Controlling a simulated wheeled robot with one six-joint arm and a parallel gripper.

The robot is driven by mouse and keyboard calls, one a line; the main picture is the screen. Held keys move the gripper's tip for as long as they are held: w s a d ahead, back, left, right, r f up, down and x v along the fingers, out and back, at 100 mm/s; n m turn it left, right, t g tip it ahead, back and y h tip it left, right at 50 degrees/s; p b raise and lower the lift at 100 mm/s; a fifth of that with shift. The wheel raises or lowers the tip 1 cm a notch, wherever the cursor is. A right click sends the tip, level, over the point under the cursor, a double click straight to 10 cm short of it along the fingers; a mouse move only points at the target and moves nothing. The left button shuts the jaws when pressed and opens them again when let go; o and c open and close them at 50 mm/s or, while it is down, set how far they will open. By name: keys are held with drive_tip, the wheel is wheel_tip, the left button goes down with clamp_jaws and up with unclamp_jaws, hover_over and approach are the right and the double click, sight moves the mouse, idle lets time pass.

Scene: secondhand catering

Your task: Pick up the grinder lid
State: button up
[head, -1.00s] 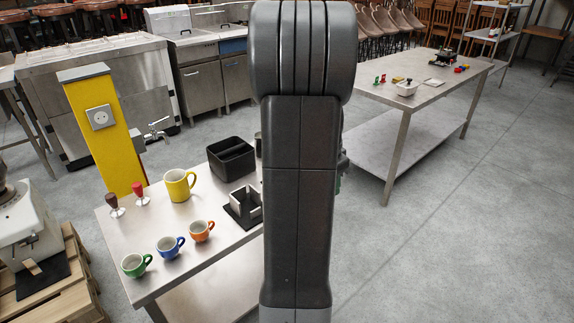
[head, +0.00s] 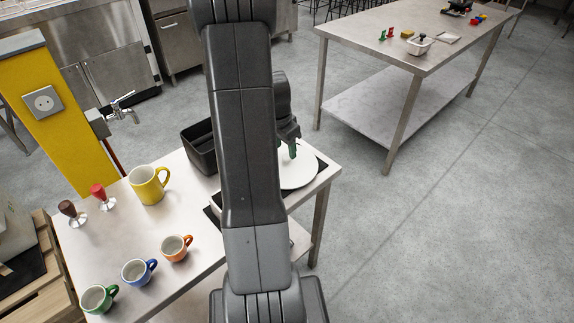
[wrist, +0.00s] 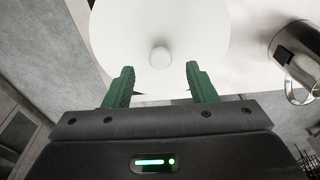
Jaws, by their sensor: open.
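The grinder lid appears as a white round disc (head: 299,172) at the right end of the near steel table, partly hidden behind my arm. In the wrist view the lid (wrist: 190,25) shows a small round knob (wrist: 160,57) at its middle. My gripper (wrist: 160,78) is open, with its green fingers either side of the knob's line and nothing between their tips. In the head view my gripper (head: 289,151) is over the lid's back part, mostly hidden by the arm. I cannot tell whether the fingers touch the lid.
A metal jug (wrist: 296,60) stands right of the lid in the wrist view. The near table also holds a black bin (head: 200,150), a yellow mug (head: 147,188), small coloured cups (head: 138,272) and two tampers (head: 100,195). Another steel table (head: 370,45) stands behind, with clear floor between.

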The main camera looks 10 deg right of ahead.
sight(287, 156)
drive_tip(key=shift+w+d+f, duration=0.1)
drive_tip(key=shift+d+f, duration=0.05)
drive_tip(key=shift+f, duration=0.85)
drive_tip(key=shift+w+d+f, duration=0.1)
drive_tip(key=shift+d+f, duration=0.05)
drive_tip(key=shift+f, duration=0.8)
drive_tip(key=shift+c, duration=0.3)
clamp_jaws()
